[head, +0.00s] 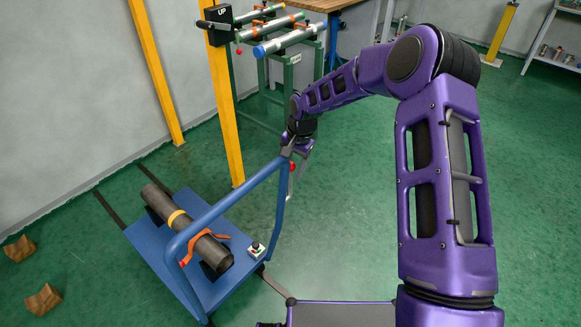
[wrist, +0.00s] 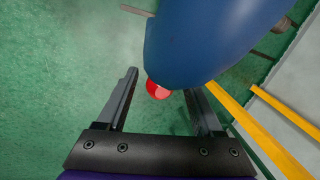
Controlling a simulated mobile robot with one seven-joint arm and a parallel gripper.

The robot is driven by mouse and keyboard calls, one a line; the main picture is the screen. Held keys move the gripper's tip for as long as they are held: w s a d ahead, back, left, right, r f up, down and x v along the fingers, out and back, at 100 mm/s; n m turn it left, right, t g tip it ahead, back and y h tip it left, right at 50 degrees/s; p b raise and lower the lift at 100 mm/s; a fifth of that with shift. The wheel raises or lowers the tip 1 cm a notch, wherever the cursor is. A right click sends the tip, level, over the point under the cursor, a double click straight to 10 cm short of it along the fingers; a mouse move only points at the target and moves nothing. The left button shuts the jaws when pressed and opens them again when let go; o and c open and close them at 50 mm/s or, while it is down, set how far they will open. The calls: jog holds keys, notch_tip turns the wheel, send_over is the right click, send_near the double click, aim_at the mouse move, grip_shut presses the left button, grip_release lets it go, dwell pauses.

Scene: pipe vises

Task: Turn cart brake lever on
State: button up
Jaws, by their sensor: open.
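The blue cart (head: 205,270) stands at the lower left, with a bent blue tube handle (head: 235,197) rising from it. A small red knob (head: 292,167), which looks like the end of the brake lever, shows beside the handle's right upright. My gripper (head: 300,150) is at the handle's upper right corner, close to the knob. In the wrist view my gripper (wrist: 166,82) is open, and the red knob (wrist: 157,90) shows between its fingers. The blue tube (wrist: 205,40) covers part of the knob and the area beyond. The lever's shaft is not clearly visible.
A dark pipe (head: 190,228) with a yellow band and an orange strap lies on the cart. A small box with a button (head: 256,250) sits on the cart's right edge. Yellow posts (head: 225,110) and a green pipe stand (head: 290,75) are behind. Green floor right of the cart is clear.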

grip_shut()
dwell(0.3)
dwell(1.1)
